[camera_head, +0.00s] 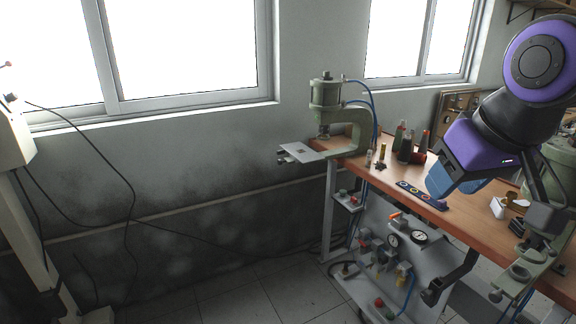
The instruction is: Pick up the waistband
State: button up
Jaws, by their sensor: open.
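I cannot make out the waistband for certain. A small tan, curled piece (515,203) lies on the right part of the workbench, but it is too small to identify. My purple and black arm comes down from the upper right. My gripper (462,185) is at its lower end over the bench, open, with its fingertips hard to tell apart. I see nothing held. My arm hides part of the bench behind it.
The wooden workbench (381,186) carries a green press (327,95) at its left end, bottles (405,149) and a blue button strip (423,195). A second press (521,280) stands at the right. Gauges and valves (393,241) sit below.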

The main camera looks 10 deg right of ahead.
aim_at(440, 205)
jog(key=i+j+z, duration=0.25)
jog(key=z, duration=0.15)
jog(key=i+j+z, duration=0.65)
jog(key=z, duration=0.25)
jog(key=i+j+z, duration=0.3)
jog(key=j+z, duration=0.15)
jog(key=i+j+z, duration=0.15)
jog(key=j+z, duration=0.35)
jog(key=i+j+z, duration=0.1)
jog(key=j+z, duration=0.4)
jog(key=i+j+z, duration=0.1)
jog(key=z, duration=0.2)
jog(key=j, duration=0.1)
